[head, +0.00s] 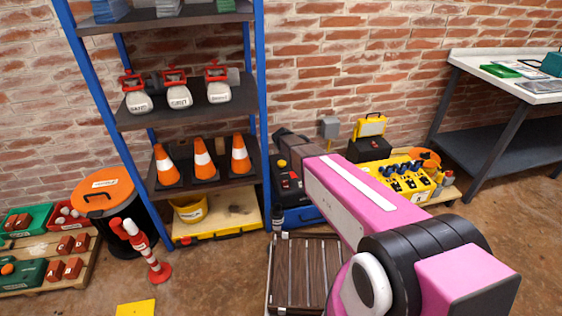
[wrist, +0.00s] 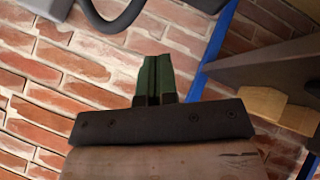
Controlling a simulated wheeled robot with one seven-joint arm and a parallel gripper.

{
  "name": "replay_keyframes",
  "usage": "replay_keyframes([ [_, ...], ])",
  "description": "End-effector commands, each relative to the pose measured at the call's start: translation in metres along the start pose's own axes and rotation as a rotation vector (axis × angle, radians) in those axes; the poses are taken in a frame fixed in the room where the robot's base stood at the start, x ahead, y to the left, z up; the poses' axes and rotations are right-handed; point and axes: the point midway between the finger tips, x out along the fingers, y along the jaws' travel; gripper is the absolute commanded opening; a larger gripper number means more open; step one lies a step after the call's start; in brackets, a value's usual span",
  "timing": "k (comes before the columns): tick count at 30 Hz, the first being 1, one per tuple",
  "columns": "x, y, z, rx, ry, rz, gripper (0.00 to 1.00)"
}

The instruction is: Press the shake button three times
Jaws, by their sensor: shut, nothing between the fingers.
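No button labelled as the shake button can be read. The wrist view shows no button.
A slatted platform (head: 305,270) lies in front of the dark box. A yellow crate (head: 405,182) stands right, beside a workbench (head: 500,75). A red-and-white post (head: 148,252) stands left.

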Motion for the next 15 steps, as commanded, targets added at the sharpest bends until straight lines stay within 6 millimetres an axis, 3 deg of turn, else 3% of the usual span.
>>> replay_keyframes([
  [6,0.010,-0.010,-0.018,-0.037,0.041,0.006,0.00],
  [15,0.009,-0.011,-0.019,-0.039,0.044,0.007,0.00],
])
